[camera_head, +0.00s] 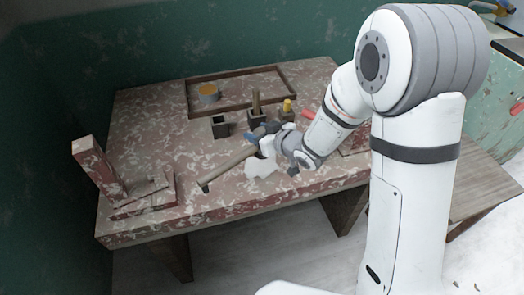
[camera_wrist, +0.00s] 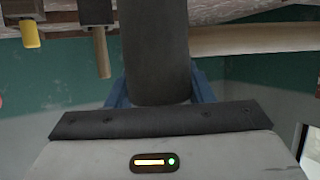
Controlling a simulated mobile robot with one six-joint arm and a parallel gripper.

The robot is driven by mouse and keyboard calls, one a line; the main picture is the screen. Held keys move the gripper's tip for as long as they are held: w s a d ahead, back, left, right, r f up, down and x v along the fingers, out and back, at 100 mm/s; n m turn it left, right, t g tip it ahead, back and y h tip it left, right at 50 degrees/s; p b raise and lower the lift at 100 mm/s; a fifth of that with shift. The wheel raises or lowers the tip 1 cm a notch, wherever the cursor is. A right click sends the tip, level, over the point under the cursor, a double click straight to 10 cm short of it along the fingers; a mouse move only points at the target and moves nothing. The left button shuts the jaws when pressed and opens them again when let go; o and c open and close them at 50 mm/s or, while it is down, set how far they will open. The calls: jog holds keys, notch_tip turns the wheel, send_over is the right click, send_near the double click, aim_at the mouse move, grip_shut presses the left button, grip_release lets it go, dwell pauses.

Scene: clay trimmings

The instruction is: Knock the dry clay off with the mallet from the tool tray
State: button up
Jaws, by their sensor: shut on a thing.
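My gripper (camera_head: 263,132) is over the front middle of the table. Its blue fingers are closed on both sides of a thick dark grey cylinder in the wrist view, which looks like the head of the mallet (camera_wrist: 160,45). A pale wooden handle runs off to the right behind it there. In the head view the mallet's wooden handle (camera_head: 228,168) slants down and left from the gripper, above or on the tabletop; I cannot tell which. A wooden-rimmed tray (camera_head: 235,76) lies at the back. I cannot pick out the dry clay surely among the pale mottling.
Small dark holders (camera_head: 220,128) stand mid-table, with a wooden and a yellow handle (camera_head: 288,105) near. A mottled upright block (camera_head: 95,165) stands at left. A pale patch (camera_head: 262,167) lies near the front.

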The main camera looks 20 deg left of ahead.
jog(key=shift+d+f+m+t+b, duration=0.1)
jog(key=shift+f+m+t+b, duration=0.3)
jog(key=shift+f+b, duration=1.45)
jog(key=shift+r, duration=0.3)
notch_tip(320, 180, down, 3)
jog(key=b, duration=0.3)
jog(key=shift+s+f+b, duration=0.1)
jog(key=shift+b, duration=0.25)
jog(key=shift+r, duration=0.2)
jog(key=shift+c, duration=0.7)
notch_tip(320, 180, up, 6)
jog(key=p, duration=0.4)
jog(key=shift+p, duration=0.3)
jog(key=shift+f, duration=0.1)
jog(key=shift+f+b, duration=1.5)
jog(key=shift+b, duration=0.1)
